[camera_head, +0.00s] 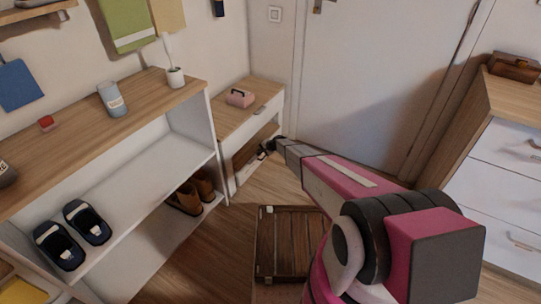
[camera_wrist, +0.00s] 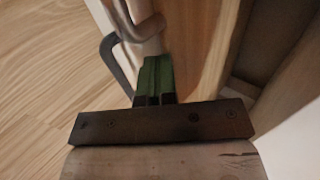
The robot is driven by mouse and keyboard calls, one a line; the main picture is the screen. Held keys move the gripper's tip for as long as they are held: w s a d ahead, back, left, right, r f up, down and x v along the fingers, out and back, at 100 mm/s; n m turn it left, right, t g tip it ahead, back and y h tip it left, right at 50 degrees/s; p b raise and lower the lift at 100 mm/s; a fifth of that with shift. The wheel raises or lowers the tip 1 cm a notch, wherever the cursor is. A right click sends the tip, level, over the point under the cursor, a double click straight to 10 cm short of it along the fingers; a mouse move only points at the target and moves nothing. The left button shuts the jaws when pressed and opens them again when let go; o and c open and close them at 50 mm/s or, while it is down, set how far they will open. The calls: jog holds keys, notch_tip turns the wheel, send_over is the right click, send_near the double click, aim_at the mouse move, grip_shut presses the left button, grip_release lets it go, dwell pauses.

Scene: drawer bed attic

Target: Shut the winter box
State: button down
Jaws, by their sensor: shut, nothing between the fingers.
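No label in view names the winter box. My gripper (camera_head: 270,147) is at the front of the low white cabinet (camera_head: 228,184), by its lower wooden-fronted part (camera_head: 245,153). In the wrist view, the green fingers of my gripper (camera_wrist: 154,78) are shut and empty, beside a curved grey handle (camera_wrist: 112,52) on a light wooden panel (camera_wrist: 203,48). A dark gap (camera_wrist: 272,45) shows right of that panel, which looks pulled out. Blur hides whether the fingers touch handle or panel.
A slatted brown wooden piece (camera_head: 290,245) lies on the floor beneath my arm. An open shelf unit (camera_head: 150,165) with shoes stands left, a white dresser (camera_head: 500,165) right. A closed door (camera_head: 385,75) is behind. A pink box (camera_head: 240,97) sits on the low cabinet.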

aim_at(255, 148)
jog(key=shift+w+a, duration=0.5)
jog(key=shift+a, duration=0.35)
jog(key=shift+w+a, duration=0.5)
jog(key=shift+a, duration=0.35)
jog(key=shift+w+a, duration=0.1)
jog(key=d, duration=0.1)
jog(key=s+d, duration=0.2)
jog(key=d, duration=0.1)
jog(key=shift+s, duration=0.25)
jog(key=s+d+r+n+g+h, duration=0.1)
jog(key=s+d+r+n+h, duration=0.1)
jog(key=s+d+r, duration=0.7)
jog(key=s+d+r+n+g+h, duration=0.2)
jog(key=s+d+r, duration=0.7)
jog(key=s+r, duration=0.6)
jog(key=s+d+r+n+g+h, duration=0.1)
jog(key=s+d+r+h, duration=0.3)
jog(key=s+d+r, duration=0.5)
jog(key=s+r+n, duration=0.1)
jog(key=s+r, duration=0.2)
jog(key=s, duration=0.8)
jog(key=shift+s+d+r+g, duration=0.25)
jog(key=shift+s+d+g, duration=0.05)
jog(key=shift+g, duration=0.1)
